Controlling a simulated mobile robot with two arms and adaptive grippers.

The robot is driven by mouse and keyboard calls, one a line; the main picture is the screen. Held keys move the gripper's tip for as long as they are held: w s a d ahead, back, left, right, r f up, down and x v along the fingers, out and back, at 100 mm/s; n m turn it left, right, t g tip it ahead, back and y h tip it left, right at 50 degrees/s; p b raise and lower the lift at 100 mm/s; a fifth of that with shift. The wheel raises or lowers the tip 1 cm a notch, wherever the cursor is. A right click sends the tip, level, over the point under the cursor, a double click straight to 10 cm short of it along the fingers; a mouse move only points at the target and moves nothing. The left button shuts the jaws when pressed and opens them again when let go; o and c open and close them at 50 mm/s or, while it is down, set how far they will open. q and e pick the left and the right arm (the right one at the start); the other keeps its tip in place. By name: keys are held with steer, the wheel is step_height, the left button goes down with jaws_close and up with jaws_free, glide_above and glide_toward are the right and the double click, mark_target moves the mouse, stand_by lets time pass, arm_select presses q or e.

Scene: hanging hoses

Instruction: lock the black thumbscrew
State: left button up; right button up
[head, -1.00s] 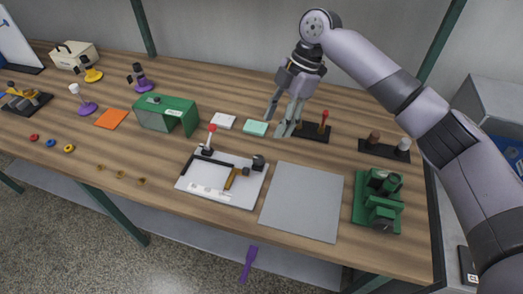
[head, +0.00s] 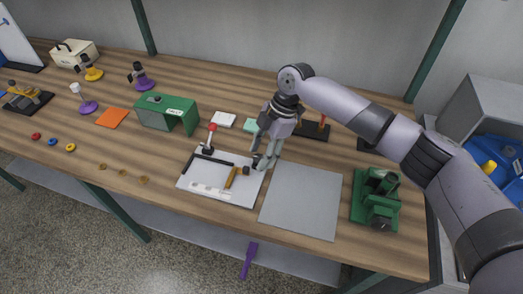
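A black knob, likely the thumbscrew, stands at the board's right back corner. My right gripper (head: 262,164) points down at that corner, its fingertips at the knob, and mostly hides it. I cannot tell whether the fingers touch the knob or are shut on it. My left gripper is not in view.
A grey mat (head: 301,200) lies just right of the board, with a green machine (head: 377,199) beyond it. A green bridge-shaped block (head: 167,113) stands at the back left. A mint pad (head: 250,125) and a black base (head: 315,133) are behind my gripper.

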jaws_close()
stand_by(0.3)
steer(key=shift+r+m+p, duration=0.2)
steer(key=shift+m+p, duration=0.3)
steer(key=shift+p, duration=0.3)
steer(key=m+t+p, duration=0.1)
steer(key=m+p, duration=0.3)
steer(key=p, duration=0.1)
steer(key=m+t+p, duration=0.2)
steer(key=m+p, duration=0.2)
steer(key=p, duration=0.1)
steer(key=s+m+t+p, duration=0.1)
steer(key=m+t+p, duration=0.1)
steer(key=m+p, duration=0.2)
steer(key=shift+a+r+m+h+p, duration=0.15)
steer(key=shift+m+h+p, duration=0.25)
steer(key=shift+p, duration=0.7)
steer(key=shift+s+a+m+t+p, duration=0.1)
steer(key=shift+m+t+p, duration=0.2)
steer(key=shift+m+p, duration=0.8)
steer(key=shift+f+m+h+p, duration=0.2)
steer(key=shift+m+h+p, duration=0.3)
steer(key=shift+m, duration=0.4)
steer(key=shift+t, duration=0.3)
steer(key=shift+o, duration=0.4)
jaws_free()
steer(key=shift+f, duration=0.15)
